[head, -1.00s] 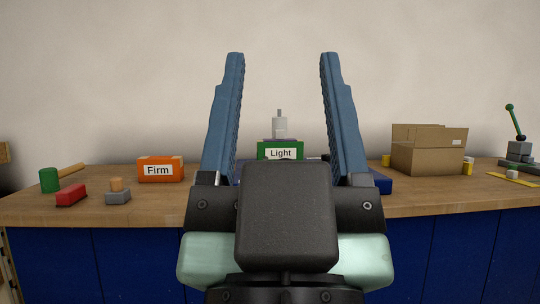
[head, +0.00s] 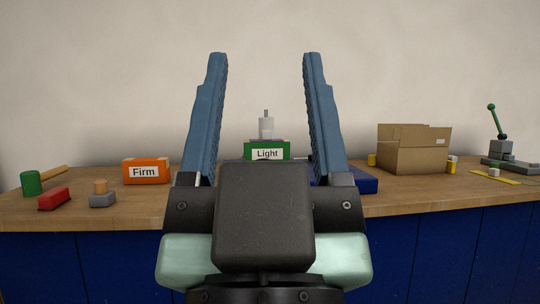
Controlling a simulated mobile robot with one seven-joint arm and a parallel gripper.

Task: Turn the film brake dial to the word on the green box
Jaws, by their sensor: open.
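The green box (head: 281,153) stands on the bench and shows between my fingers; its white label reads "Light". My gripper (head: 262,58) is open and empty, its two blue fingers spread and raised in front of the bench. Behind the green box a pale grey cylinder with a thin pin on top (head: 266,127) stands up. A blue base (head: 357,182) shows at the right of my right finger. I cannot make out a dial or its words; my gripper hides much of that area.
An orange box (head: 160,163) labelled "Firm" stands to the left. A green-headed mallet (head: 31,183), a red block (head: 53,198) and a grey block with a wooden top (head: 102,199) lie farther left. An open cardboard box (head: 405,158) and a green-handled lever (head: 496,120) stand right on the wooden bench (head: 440,197).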

